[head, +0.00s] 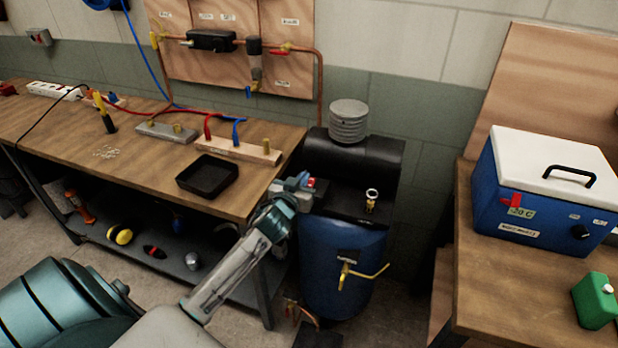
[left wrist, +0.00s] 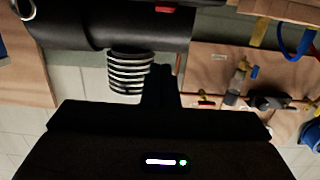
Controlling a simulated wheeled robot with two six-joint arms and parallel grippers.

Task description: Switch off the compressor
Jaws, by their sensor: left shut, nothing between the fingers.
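The compressor has a blue tank (head: 342,262), a black upper body (head: 360,158) and a grey ribbed cylinder (head: 348,120) on top. It stands on the floor between the two benches. My left gripper (head: 303,184) is shut and empty at the left side of the black body. A small red part (head: 311,182) shows right at its fingertips; I cannot tell whether they touch. The left wrist view shows the black body and ribbed cylinder (left wrist: 131,73) upside down, with a red piece (left wrist: 165,9) at the top edge. My right gripper is not in view.
A wooden workbench (head: 140,160) with a black tray (head: 207,176) stands on the left. A pipe board (head: 240,45) hangs behind. A blue cooler (head: 530,205) and a green bottle (head: 595,300) stand on the right bench. A brass tap (head: 345,275) sticks out of the tank's front.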

